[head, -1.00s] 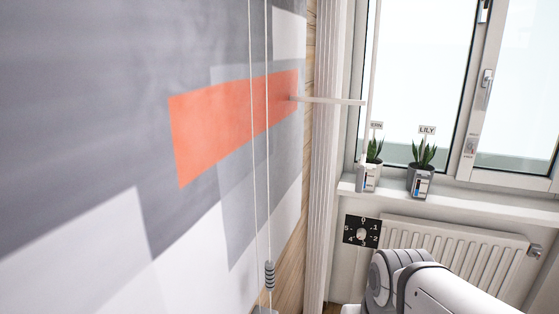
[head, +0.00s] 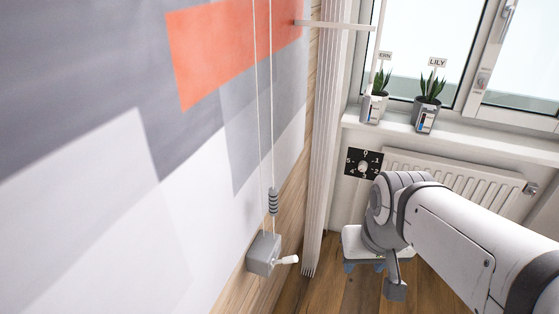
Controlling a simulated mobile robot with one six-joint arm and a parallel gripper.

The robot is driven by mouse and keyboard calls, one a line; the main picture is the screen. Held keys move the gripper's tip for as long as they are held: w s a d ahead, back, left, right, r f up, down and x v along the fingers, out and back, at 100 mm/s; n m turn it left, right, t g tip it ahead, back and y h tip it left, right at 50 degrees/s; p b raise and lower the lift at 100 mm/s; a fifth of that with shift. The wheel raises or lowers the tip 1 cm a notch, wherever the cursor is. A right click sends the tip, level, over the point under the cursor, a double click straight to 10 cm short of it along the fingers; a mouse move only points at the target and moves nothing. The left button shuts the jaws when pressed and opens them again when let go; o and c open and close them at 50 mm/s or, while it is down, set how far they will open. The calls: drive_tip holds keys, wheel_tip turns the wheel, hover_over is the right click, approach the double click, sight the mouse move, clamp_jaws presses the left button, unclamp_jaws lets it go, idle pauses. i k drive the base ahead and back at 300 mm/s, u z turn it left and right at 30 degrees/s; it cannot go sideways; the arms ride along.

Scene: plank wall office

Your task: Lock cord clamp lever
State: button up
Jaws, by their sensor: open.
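The cord clamp (head: 261,255) is a small grey box low on the wall, left of centre in the head view. Its white-tipped lever (head: 287,261) sticks out to the right, roughly level. Two thin cords (head: 257,110) hang down the wall toward the clamp. A ribbed grey piece (head: 272,203) sits on the right cord just above it. My gripper (head: 364,267) is below my bent arm, right of the clamp and apart from it. It looks open and empty, with part of it hidden behind my arm.
A radiator (head: 460,175) and a black numbered dial (head: 363,163) are on the far wall. A fern pot (head: 374,106) and a lily pot (head: 425,116) stand on the windowsill (head: 470,140). Pale vertical blind slats (head: 325,150) hang at the corner. Wood floor shows between clamp and gripper.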

sight(292, 260)
drive_tip(key=u, duration=2.15)
drive_tip(key=k, duration=1.05)
drive_tip(key=z, duration=0.95)
drive_tip(key=i, duration=1)
drive_tip(key=z, duration=0.05)
